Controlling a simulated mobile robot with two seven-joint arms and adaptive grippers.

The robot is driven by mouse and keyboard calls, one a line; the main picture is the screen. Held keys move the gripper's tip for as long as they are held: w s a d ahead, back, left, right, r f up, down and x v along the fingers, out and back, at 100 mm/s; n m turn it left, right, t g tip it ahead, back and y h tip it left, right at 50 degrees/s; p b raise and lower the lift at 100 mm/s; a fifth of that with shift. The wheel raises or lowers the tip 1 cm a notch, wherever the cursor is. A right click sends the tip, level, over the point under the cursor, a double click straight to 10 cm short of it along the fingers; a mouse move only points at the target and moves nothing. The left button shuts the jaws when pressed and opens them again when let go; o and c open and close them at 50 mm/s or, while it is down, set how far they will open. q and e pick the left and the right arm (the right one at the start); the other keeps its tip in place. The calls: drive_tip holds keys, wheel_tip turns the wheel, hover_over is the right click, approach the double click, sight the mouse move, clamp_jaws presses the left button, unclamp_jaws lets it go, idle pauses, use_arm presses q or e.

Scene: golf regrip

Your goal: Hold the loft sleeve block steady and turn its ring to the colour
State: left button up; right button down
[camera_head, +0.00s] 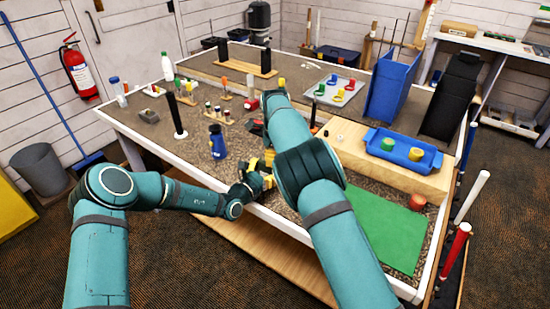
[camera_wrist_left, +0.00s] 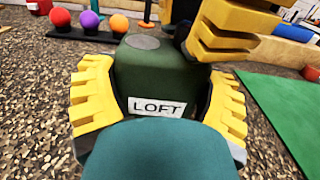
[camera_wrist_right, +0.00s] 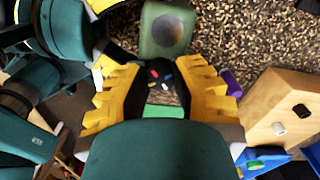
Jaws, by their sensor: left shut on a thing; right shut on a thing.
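The dark green loft sleeve block (camera_wrist_left: 155,75) shows its white LOFT label in the left wrist view. My left gripper (camera_wrist_left: 158,105) is shut on its sides. A round grey disc sits on the block's top. In the right wrist view the block (camera_wrist_right: 166,45) is just beyond my right gripper (camera_wrist_right: 160,88). That gripper is closed around a dark ring (camera_wrist_right: 160,72) with small red, blue and white marks. Its yellow fingers also reach over the block at the upper right of the left wrist view. In the head view my right arm hides most of the block.
A green mat (camera_head: 385,232) lies to the right on the workbench. A blue tray (camera_head: 403,150) stands on a wooden box behind it. Red, purple and orange balls (camera_wrist_left: 89,22) sit in a dark rack beyond the block.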

drive_tip(key=n, duration=0.5)
drive_tip(key=shift+n, duration=0.3)
idle(0.4)
drive_tip(key=c, duration=0.7)
unclamp_jaws()
wheel_tip(320, 180, up, 12)
